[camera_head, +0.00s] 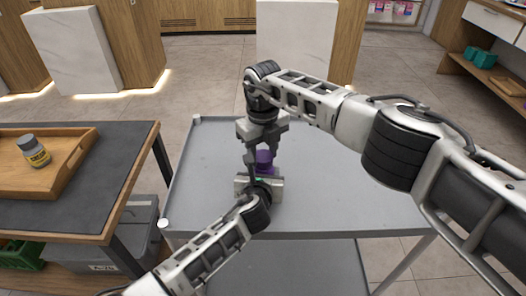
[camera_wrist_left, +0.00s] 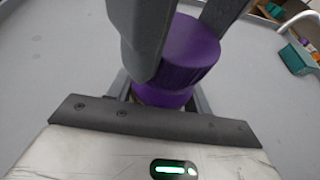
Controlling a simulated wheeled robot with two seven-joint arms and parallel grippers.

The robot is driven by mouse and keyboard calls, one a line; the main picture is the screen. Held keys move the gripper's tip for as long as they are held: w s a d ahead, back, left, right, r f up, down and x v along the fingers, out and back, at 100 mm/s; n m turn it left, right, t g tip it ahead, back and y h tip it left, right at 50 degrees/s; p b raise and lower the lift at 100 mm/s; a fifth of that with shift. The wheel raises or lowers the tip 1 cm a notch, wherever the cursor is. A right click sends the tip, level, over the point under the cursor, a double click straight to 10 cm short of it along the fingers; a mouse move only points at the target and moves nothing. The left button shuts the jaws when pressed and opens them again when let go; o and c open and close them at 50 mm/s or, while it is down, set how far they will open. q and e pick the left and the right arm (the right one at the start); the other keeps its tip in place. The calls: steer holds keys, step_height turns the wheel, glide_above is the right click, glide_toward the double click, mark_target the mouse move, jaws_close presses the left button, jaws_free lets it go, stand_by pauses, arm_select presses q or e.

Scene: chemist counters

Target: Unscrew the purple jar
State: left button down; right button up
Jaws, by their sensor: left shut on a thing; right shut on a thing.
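The purple jar (camera_head: 264,157) stands over the grey cart top, mostly hidden by my grippers. In the left wrist view its ridged purple lid (camera_wrist_left: 192,48) sits above a purple lower part (camera_wrist_left: 163,97). My right gripper (camera_head: 262,152) comes down from above and is shut on the lid, one finger on each side. My left gripper (camera_head: 262,176) comes in low from the front and is shut on the jar's lower part. I cannot tell whether the lid and body are apart, or whether the jar touches the cart.
The grey cart top (camera_head: 340,205) is otherwise clear. A dark table (camera_head: 110,205) at the left bears a wooden tray (camera_head: 75,160) with a grey-capped, yellow-labelled bottle (camera_head: 34,151). A grey bin (camera_head: 135,235) is under that table. White counters stand behind.

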mark_target(263, 156)
steer(key=shift+r, duration=0.1)
steer(key=shift+r, duration=1)
steer(key=shift+r, duration=2)
arm_select(q)
steer(key=c, duration=0.5)
jaws_free()
